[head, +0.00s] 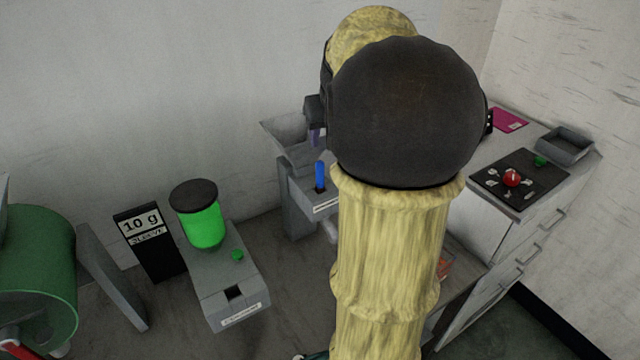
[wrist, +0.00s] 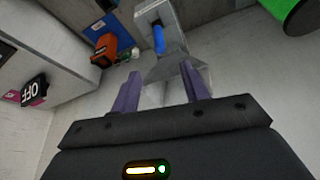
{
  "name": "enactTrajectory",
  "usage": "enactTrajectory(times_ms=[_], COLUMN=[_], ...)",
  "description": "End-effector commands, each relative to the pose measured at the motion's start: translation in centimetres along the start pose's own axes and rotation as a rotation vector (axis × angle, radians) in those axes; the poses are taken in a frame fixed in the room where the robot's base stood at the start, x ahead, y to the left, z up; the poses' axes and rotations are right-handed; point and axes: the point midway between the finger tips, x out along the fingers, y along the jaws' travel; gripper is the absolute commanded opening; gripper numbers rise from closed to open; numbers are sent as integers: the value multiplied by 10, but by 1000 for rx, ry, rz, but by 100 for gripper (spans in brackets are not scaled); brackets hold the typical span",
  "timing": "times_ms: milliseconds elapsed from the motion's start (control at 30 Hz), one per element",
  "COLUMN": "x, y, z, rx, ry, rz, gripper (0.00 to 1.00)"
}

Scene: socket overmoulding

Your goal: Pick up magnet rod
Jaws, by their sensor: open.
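A blue rod (head: 320,174), which looks like the magnet rod, stands upright in a dark opening on a grey machine (head: 297,205). It also shows in the wrist view (wrist: 159,40), beyond my fingertips. My gripper (wrist: 161,82) has two purple fingers, spread apart with nothing between them. In the head view only a bit of my gripper (head: 315,134) shows, just above and beside the blue rod and near the grey hopper. The rest is hidden behind my arm. My fingers are apart from the rod.
The grey hopper (head: 283,130) rises behind the rod. A grey dispenser (head: 235,285) with a green, black-lidded container (head: 200,215) stands left, beside a "10 g" sign (head: 142,225). A cabinet at right bears a black panel (head: 530,190) with a red knob and a grey tray (head: 565,145).

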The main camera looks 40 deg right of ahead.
Motion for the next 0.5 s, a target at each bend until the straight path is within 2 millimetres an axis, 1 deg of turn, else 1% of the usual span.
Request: enactTrajectory(times_ms=[133, 233, 367, 500], x=[2, 10, 30, 55], y=[0, 0, 0, -1], z=[0, 0, 0, 0], rx=[0, 0, 0, 1], ry=[0, -3, -5, -5], rz=[0, -1, -1, -2], gripper=[45, 45, 45, 45])
